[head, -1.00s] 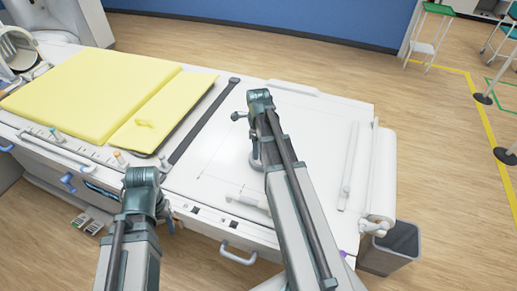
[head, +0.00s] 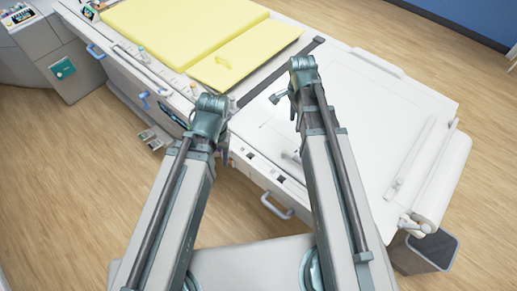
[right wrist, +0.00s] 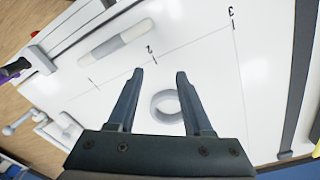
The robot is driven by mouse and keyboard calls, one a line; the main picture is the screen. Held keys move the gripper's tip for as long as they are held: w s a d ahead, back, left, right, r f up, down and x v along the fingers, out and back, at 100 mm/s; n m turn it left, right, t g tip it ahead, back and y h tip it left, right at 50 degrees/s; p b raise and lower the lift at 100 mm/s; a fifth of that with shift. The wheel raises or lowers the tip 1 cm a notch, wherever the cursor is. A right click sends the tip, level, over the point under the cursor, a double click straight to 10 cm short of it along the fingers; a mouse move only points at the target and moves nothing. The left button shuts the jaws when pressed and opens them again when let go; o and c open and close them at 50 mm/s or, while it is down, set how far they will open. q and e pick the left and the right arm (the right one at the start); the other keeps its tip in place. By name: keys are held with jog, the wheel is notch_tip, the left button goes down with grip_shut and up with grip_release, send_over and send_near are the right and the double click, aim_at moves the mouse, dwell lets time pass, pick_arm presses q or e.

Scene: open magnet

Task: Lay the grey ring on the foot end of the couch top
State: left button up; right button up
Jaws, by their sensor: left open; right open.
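The grey ring (right wrist: 158,106) lies on a white, line-marked surface in the right wrist view, partly behind one finger. I cannot make it out in the head view. My right gripper (right wrist: 160,74) is open and empty, its fingers above the ring area. In the head view my right gripper (head: 285,98) hangs over the white couch top (head: 375,125), just right of the dark cross bar, mostly hidden by its arm. My left gripper (head: 224,152) is near the couch's front edge, small and partly hidden behind its wrist.
Yellow pads (head: 185,30) cover the far left part of the couch. A white roll (head: 446,172) lines its right end, above a grey bin (head: 432,248). A white-and-grey cylinder (right wrist: 118,42) lies near the ring. A handle (head: 277,207) juts from the front side.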

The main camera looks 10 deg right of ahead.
jog(key=s+a+n, duration=1)
jog(key=a+n, duration=0.5)
jog(key=n, duration=0.5)
jog(key=shift+s+h, duration=0.4)
pick_arm(q)
jog(key=shift+f, duration=0.1)
notch_tip(320, 180, down, 3)
jog(key=b, duration=0.3)
jog(key=shift+c, duration=0.4)
jog(key=shift+s+f, duration=0.1)
jog(key=shift+c, duration=0.2)
pick_arm(e)
notch_tip(320, 180, down, 3)
jog(key=shift+s+f, duration=0.1)
jog(key=shift+f, duration=0.05)
